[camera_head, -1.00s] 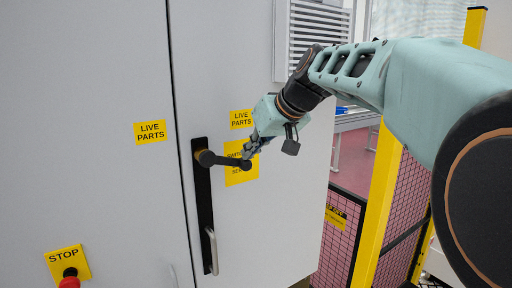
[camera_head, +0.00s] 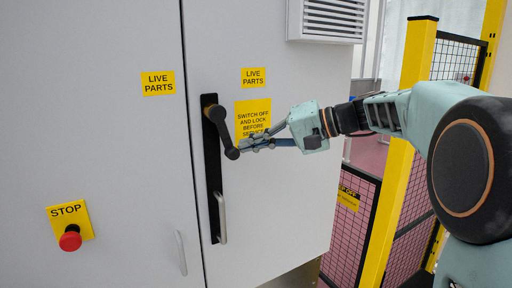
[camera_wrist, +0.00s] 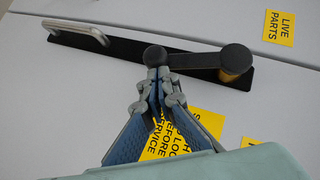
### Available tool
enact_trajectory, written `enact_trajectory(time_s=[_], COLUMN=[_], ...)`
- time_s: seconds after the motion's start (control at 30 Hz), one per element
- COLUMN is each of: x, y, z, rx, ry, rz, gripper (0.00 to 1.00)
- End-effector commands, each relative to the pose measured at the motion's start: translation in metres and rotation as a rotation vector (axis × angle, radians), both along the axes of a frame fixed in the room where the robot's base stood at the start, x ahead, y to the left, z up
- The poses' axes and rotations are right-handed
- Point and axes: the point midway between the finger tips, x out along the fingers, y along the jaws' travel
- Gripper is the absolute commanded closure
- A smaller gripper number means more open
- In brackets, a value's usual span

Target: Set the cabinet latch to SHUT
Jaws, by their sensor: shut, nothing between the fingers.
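The cabinet latch is a black lever (camera_head: 225,132) on a black vertical plate (camera_head: 212,185) on the grey cabinet door. In the head view its pivot is at the top and the lever hangs down, slanting slightly right, with a round knob (camera_head: 232,153) at its end. My gripper (camera_head: 243,146) is shut, its fingertips at the knob from the right. In the wrist view the lever (camera_wrist: 190,60) lies almost along the plate, and the closed fingertips of my gripper (camera_wrist: 158,75) sit against the knob (camera_wrist: 155,55). Nothing is held between them. No SHUT marking is readable.
A metal handle (camera_head: 221,217) is on the plate below the lever. A red stop button (camera_head: 70,238) is on the left door. A yellow post (camera_head: 398,165) and mesh fence (camera_head: 350,230) stand right of the cabinet. The door front around the latch is flat and clear.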

Motion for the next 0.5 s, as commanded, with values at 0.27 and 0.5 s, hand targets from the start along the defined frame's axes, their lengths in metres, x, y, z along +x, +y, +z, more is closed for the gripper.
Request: enact_trajectory(time_s=[0.27,0.5], x=[-0.009,-0.014], y=[0.013,0.02], z=[-0.015,-0.017], rx=[0.161,0.153], ry=[0.11,0.103], rz=[0.001,0.001], gripper=[1.0,1.0])
